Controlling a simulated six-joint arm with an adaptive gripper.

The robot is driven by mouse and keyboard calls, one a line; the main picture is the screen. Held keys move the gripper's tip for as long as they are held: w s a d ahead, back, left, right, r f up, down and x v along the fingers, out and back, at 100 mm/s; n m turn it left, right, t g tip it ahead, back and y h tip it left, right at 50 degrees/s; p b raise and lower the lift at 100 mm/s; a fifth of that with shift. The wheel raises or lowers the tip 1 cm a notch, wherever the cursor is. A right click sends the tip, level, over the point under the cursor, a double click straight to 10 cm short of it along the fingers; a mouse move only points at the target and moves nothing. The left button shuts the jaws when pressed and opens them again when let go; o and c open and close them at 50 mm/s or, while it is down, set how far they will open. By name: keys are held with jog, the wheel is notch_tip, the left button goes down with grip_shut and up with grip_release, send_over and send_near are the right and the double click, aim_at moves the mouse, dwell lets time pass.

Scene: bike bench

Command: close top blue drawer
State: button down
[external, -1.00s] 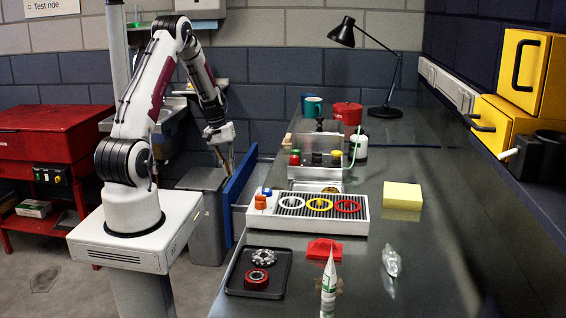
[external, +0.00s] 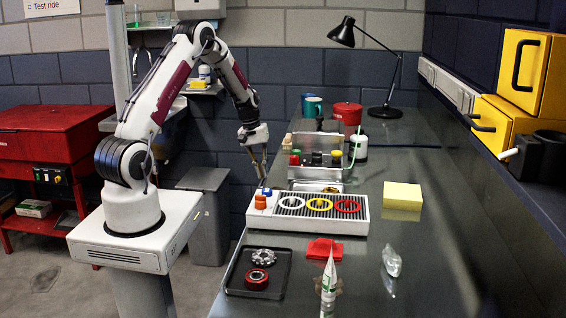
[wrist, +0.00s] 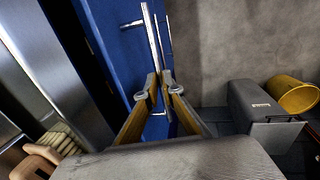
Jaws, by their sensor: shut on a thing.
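The blue drawer front (wrist: 110,35) fills the upper middle of the wrist view. It carries a silver bar handle (wrist: 151,35), with a second silver bar to its right. My gripper (wrist: 160,82) has its two fingers close together at the lower part of the handle, shut on it. In the external view my gripper (external: 264,182) points down at the left edge of the bench, beside the white parts tray (external: 315,226). No blue drawer front sticks out from the bench there; the bench's left side is hidden from that camera.
On the bench (external: 440,245) are a black tray (external: 236,281) with round parts, a red cloth (external: 322,250), a yellow block (external: 402,196) and a lamp (external: 345,33). A grey bin (external: 205,225) stands on the floor left of the bench.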

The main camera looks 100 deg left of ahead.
jog(key=shift+a, duration=0.1)
jog(key=c, duration=2.2)
grip_release()
jog(key=shift+o, duration=0.2)
jog(key=shift+r, duration=0.1)
notch_tip(320, 180, up, 12)
jog(key=s, duration=0.2)
jog(key=shift+s+f, duration=0.2)
jog(key=shift+s, duration=0.05)
